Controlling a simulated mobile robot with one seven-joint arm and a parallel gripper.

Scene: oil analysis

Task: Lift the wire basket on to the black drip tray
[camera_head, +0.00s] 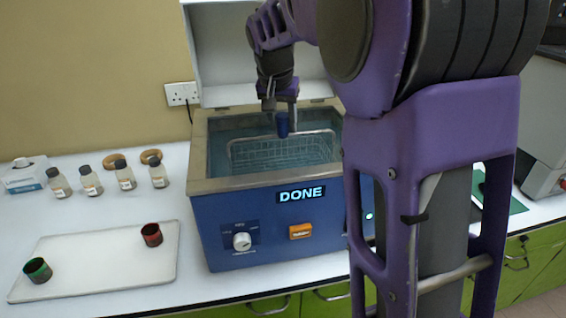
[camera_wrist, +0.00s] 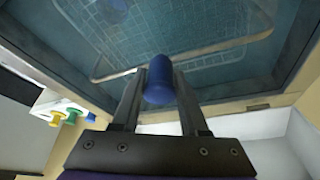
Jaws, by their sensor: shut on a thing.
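The wire basket (camera_head: 280,152) sits inside the open blue tank, in or just above the blue-green liquid; I cannot tell which. Its mesh and bent wire rim also fill the upper part of the wrist view (camera_wrist: 195,50). My gripper (camera_head: 281,122) points down over the basket's rim. Its fingers are shut on a blue cylindrical grip (camera_wrist: 158,80), which appears to belong to the basket; the join is not clear. The black drip tray is not visible in either view. My arm hides the tank's right side and part of the bench.
The blue tank (camera_head: 221,222) has a raised metal rim and a display reading "DONE". On the left are several capped bottles (camera_head: 91,181) and a white tray (camera_head: 105,262) with red and green containers. A green mat (camera_head: 516,205) shows at the right.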

